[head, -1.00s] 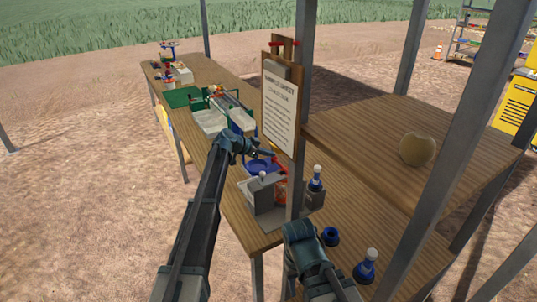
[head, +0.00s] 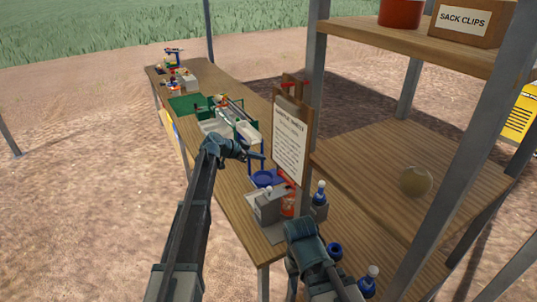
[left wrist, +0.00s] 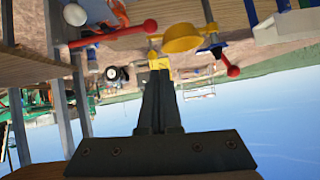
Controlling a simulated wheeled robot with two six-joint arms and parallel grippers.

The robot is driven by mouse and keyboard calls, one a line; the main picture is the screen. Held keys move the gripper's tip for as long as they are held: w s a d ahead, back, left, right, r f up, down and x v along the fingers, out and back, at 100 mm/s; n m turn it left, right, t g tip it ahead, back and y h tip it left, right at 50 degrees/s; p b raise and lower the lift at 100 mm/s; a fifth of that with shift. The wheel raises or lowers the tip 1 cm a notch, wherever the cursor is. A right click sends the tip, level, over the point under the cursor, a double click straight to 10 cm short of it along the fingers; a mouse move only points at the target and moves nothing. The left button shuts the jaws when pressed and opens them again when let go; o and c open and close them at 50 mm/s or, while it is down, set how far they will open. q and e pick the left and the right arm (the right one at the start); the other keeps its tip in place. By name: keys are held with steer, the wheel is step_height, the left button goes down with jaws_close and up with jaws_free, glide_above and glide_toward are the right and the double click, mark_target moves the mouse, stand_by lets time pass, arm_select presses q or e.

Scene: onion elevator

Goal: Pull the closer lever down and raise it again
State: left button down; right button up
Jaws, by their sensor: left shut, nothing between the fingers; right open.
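A red-handled lever (head: 287,187) shows beside the grey metal box on the long table; it is small and partly hidden. In the left wrist view, which is upside down, one red lever with a ball end (left wrist: 150,25) is at the upper left and another red knob (left wrist: 232,70) at the right. I cannot tell which is the closer lever. My left gripper (head: 262,157) is shut and empty above the table, near the blue dish; its fingers (left wrist: 160,65) overlap the view of a yellow part, contact unclear. My right arm's wrist (head: 305,238) shows at the lower middle, its fingers hidden.
The grey box (head: 268,206), a blue dish (head: 264,179) and blue-capped bottles (head: 320,192) stand on the table. A notice board (head: 290,140) and metal posts rise close to the left gripper's right.

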arm_select(q)
steer(key=shift+v, duration=1.1)
arm_select(e)
steer(key=shift+r, duration=0.55)
arm_select(q)
steer(key=shift+a, duration=0.1)
steer(key=c, duration=1.4)
jaws_free()
steer(key=shift+f, duration=0.15)
steer(key=o, duration=1.1)
step_height(320, 180, down, 7)
steer(key=n+h+b, duration=0.1)
steer(key=h+b, duration=0.1)
steer(key=b, duration=0.8)
steer(key=shift+w+n+h+b, duration=0.1)
steer(key=shift+n+h+b, duration=0.2)
steer(key=shift+h+b, duration=0.1)
steer(key=shift+o, duration=0.2)
steer(key=n+t+h+b, duration=0.15)
steer(key=h+b, duration=0.25)
steer(key=b, duration=1)
glide_toward(278, 174)
steer(key=a, duration=0.2)
steer(key=shift+s+a+f+n, duration=0.25)
steer(key=shift+s+n, duration=0.1)
steer(key=shift+s, duration=0.15)
arm_select(e)
step_height(278, 174, down, 25)
steer(key=a, duration=0.1)
steer(key=shift+f, duration=0.2)
